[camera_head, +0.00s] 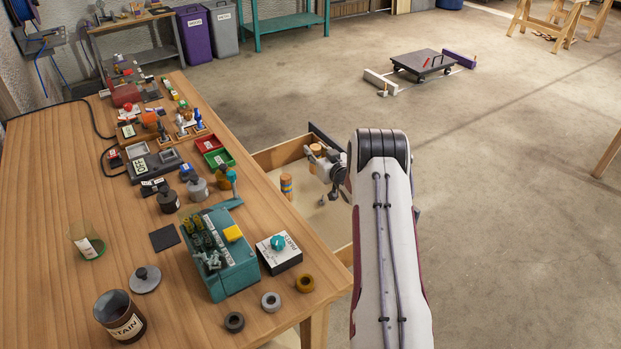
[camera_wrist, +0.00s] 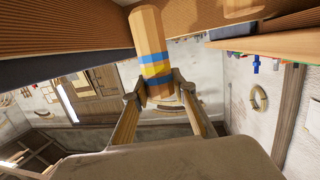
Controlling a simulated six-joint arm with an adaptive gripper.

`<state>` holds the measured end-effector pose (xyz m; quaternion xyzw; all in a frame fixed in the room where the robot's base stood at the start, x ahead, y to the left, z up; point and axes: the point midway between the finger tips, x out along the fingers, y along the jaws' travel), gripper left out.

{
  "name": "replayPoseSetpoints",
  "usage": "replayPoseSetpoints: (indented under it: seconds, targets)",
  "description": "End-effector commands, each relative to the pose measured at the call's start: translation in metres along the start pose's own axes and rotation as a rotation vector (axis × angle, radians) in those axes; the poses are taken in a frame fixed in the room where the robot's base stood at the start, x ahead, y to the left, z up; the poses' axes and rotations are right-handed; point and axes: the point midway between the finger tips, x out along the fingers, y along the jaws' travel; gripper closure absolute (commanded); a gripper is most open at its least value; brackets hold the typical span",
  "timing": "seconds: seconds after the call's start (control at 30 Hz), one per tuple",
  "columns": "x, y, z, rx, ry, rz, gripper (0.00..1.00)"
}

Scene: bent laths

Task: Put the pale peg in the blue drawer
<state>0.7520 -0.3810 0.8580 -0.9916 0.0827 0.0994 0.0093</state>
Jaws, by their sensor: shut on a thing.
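The drawer (camera_head: 281,155) stands open at the table's right side. It has pale wooden walls and a dark blue panel (camera_head: 325,137) at its far end. My gripper (camera_head: 318,163) is over the drawer area, pointing left. It is shut on a pale wooden peg (camera_head: 315,149), which is small and partly hidden in the head view. In the wrist view the peg (camera_wrist: 150,45) has blue and yellow bands, and both fingers (camera_wrist: 160,92) grip it near one end. Whether it touches the drawer floor I cannot tell.
A second, banded peg (camera_head: 286,187) stands inside the drawer. The table (camera_head: 60,200) carries a teal box (camera_head: 222,255), a white-and-black switch box (camera_head: 279,252), rings and many small objects near its right edge. The floor right of my arm is clear up to a low dark cart (camera_head: 423,62).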

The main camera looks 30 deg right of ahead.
Motion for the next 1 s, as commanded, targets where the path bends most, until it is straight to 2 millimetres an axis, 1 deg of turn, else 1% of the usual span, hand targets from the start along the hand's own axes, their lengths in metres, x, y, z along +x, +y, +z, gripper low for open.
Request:
replayPoseSetpoints:
  seconds: [0.03, 0.1, 0.3, 0.43, 0.77, 0.87, 1.0]
  targets:
    - [0.001, 0.000, 0.008, 0.001, -0.002, 0.000, 0.97]
    - [0.003, 0.000, 0.017, 0.001, -0.002, 0.000, 0.97]
    - [0.007, 0.000, 0.035, -0.001, 0.000, 0.000, 0.97]
    - [0.008, 0.000, 0.039, -0.001, 0.001, 0.000, 0.97]
    - [0.008, 0.000, 0.040, -0.001, 0.000, 0.000, 0.97]
    - [0.009, 0.000, 0.044, 0.000, -0.001, 0.000, 0.97]
    - [0.011, 0.000, 0.055, 0.000, -0.002, 0.000, 0.97]
